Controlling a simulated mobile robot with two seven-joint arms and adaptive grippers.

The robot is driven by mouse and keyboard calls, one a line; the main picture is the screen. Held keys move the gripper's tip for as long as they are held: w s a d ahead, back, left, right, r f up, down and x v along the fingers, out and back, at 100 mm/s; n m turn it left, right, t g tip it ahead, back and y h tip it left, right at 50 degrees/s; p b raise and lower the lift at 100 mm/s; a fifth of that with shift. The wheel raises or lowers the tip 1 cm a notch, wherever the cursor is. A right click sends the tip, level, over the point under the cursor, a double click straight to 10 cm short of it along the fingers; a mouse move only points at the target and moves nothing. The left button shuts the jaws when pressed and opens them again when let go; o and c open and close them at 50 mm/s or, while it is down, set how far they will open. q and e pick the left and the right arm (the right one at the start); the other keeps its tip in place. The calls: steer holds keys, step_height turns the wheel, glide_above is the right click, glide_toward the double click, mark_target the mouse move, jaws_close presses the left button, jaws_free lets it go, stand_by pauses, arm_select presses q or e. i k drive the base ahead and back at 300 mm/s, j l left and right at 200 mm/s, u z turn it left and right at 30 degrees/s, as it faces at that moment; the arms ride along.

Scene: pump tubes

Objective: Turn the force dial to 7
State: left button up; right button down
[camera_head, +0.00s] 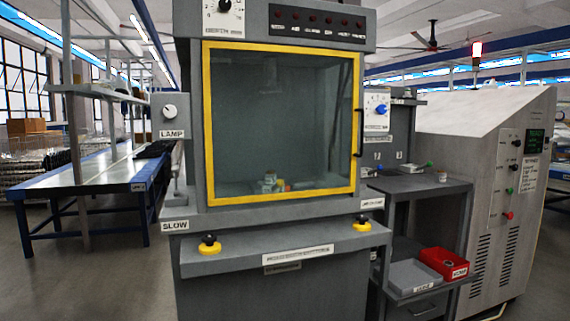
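A dial with a dark knob (225,5) sits at the top left of the grey press, on a white numbered plate. Neither of my grippers is in view.
A yellow-framed window (280,120) covers the press front, with small parts behind it. A LAMP knob (170,112) is at left. Two black-and-yellow buttons (209,245) (362,224) sit on the front ledge. A side table holds a red bin (444,263) and grey tray (414,275).

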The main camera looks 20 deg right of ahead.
mark_target(382, 109)
steer(key=l, duration=1.5)
steer(key=k+l, duration=0.1)
steer(key=l, duration=1.4)
steer(key=k+l+u, duration=0.1)
steer(key=l, duration=1.4)
